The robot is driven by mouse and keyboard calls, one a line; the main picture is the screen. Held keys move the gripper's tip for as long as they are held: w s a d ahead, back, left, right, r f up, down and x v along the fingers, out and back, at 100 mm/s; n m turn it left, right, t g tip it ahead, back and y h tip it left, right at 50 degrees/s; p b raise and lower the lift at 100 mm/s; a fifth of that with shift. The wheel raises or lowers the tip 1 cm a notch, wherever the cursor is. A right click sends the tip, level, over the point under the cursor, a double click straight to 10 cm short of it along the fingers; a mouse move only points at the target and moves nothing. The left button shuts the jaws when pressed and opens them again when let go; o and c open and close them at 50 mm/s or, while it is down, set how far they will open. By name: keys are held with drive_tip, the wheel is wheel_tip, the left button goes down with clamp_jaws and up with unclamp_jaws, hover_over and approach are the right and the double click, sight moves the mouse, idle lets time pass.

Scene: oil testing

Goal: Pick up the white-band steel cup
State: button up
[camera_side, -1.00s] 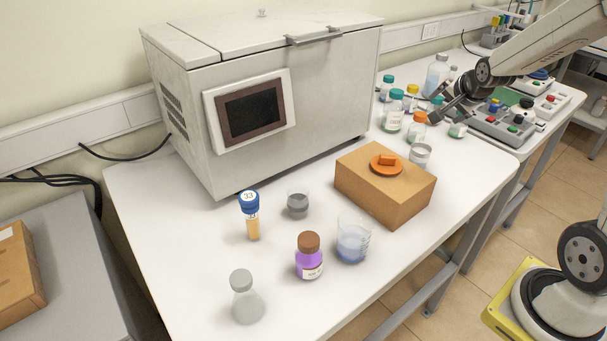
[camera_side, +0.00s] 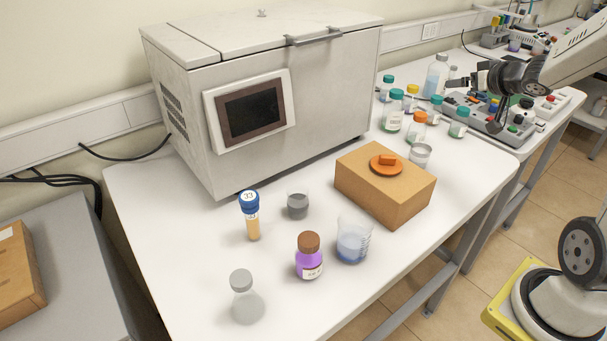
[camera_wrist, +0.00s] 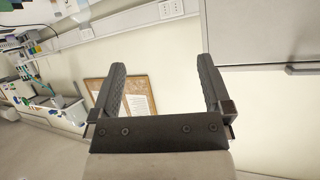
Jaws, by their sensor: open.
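Two small grey cups stand on the white table in the side view. One cup (camera_side: 420,156), with a pale band, is behind the brown box. The other, darker cup (camera_side: 297,205) stands in front of the large machine; I cannot clearly make out a band on it. My gripper is at the upper right of the side view, above the far table end and away from both cups. Its two fingers are apart and empty in the wrist view (camera_wrist: 160,66), facing the wall; no cup shows there.
A brown box (camera_side: 385,196) with an orange dish (camera_side: 386,166) stands between the cups. A purple bottle (camera_side: 309,258), a beaker (camera_side: 353,242), a blue-capped tube (camera_side: 251,217) and a flask (camera_side: 246,300) stand in front. Several capped bottles crowd the back right.

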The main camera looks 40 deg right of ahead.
drive_tip(key=shift+n+y, duration=0.5)
drive_tip(key=shift+n, duration=0.5)
approach(426, 151)
drive_tip(key=shift+w+a+f, duration=0.15)
drive_tip(key=shift+w+a, duration=0.25)
drive_tip(key=shift+w, duration=0.3)
drive_tip(key=shift+w+a+f, duration=0.15)
drive_tip(key=shift+w+a, duration=0.2)
drive_tip(key=shift+w, duration=0.4)
drive_tip(key=shift+x, duration=2.6)
drive_tip(key=shift+a, duration=0.1)
